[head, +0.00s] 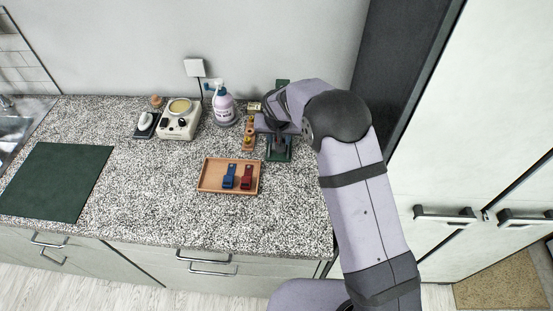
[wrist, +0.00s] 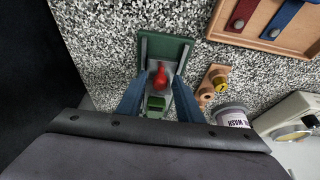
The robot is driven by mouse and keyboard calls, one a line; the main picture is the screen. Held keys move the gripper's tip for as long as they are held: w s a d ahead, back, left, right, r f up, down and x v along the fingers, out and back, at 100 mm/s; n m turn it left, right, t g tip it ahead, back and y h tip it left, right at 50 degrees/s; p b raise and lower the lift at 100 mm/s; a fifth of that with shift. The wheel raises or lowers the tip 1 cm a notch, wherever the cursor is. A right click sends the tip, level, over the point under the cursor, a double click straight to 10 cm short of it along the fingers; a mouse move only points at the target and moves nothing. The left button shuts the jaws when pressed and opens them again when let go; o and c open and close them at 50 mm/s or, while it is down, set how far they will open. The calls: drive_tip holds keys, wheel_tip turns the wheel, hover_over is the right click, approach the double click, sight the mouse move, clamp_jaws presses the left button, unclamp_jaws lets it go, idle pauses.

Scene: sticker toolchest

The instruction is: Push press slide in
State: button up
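The press is a dark green base (wrist: 178,46) with light grey rails and a red knob (wrist: 160,77) standing in its middle. A smaller green block (wrist: 156,103) sits between the rails, nearer my wrist. My gripper (wrist: 159,92) is open, with one blue-grey finger on each side of the press. No contact with the knob is clear. In the head view the press's green base (head: 279,155) shows below my gripper (head: 277,141), at the right of the counter; my arm hides much of it.
A wooden tray (head: 213,187) with a blue and a red tool lies front left of the press. A wooden block with brass knobs (wrist: 211,84) stands close beside it. A soap bottle (head: 224,106) and a cream appliance (head: 179,122) stand behind. A dark tall panel rises at right.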

drive_tip(key=shift+r+p, duration=1.65)
drive_tip(key=shift+r, duration=1.2)
drive_tip(key=shift+s+d+r, duration=0.1)
drive_tip(key=shift+s+d, duration=0.15)
drive_tip(key=shift+d, duration=0.1)
drive_tip(key=s+d+r+g+b, duration=0.15)
drive_tip(key=s+d+r, duration=0.25)
drive_tip(key=s+d, duration=1)
drive_tip(key=s+d+g, duration=0.1)
drive_tip(key=s+d, duration=0.1)
drive_tip(key=s, duration=0.7)
drive_tip(key=s+d+g, duration=0.2)
drive_tip(key=s, duration=0.7)
drive_tip(key=shift+s+d+f, duration=0.15)
drive_tip(key=shift+s+f, duration=0.15)
drive_tip(key=shift+f, duration=0.1)
